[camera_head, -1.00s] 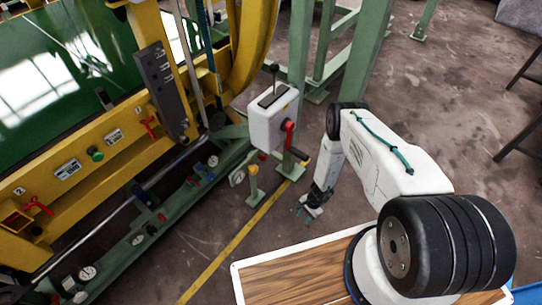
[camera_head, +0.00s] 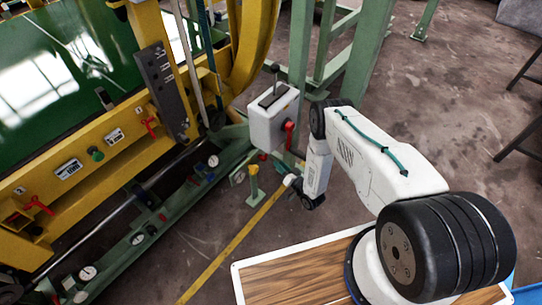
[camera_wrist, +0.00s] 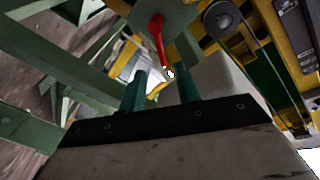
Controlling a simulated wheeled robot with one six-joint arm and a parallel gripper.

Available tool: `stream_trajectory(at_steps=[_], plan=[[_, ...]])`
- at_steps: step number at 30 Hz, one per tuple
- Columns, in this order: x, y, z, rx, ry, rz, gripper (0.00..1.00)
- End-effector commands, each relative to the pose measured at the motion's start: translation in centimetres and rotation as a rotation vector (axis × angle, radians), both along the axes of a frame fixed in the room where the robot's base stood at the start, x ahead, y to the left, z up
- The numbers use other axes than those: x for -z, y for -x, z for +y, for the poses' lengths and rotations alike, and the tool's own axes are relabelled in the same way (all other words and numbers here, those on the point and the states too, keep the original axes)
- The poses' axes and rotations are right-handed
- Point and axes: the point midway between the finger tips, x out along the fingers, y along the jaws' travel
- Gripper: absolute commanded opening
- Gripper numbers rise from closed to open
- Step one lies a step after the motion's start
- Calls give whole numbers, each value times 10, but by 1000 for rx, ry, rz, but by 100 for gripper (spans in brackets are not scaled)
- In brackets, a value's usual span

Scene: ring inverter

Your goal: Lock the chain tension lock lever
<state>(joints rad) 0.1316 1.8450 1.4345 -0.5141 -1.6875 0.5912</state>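Whether a finger touches the lever I cannot tell. No label marks the chain tension lock lever.
A black-knobbed stick rises from the box's top slot. Green posts (camera_head: 298,60) stand behind it. A short yellow-topped post (camera_head: 254,182) stands near my wrist.

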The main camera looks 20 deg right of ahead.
Motion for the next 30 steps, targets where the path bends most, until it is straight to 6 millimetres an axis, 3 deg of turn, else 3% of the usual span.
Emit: stream_trajectory(at_steps=[15, 26, 30], plan=[[-1, -64, 27, -4, -1, -5, 33], [-1, -71, 29, -1, -1, -3, 33], [-1, -71, 29, -1, -1, -3, 0]])
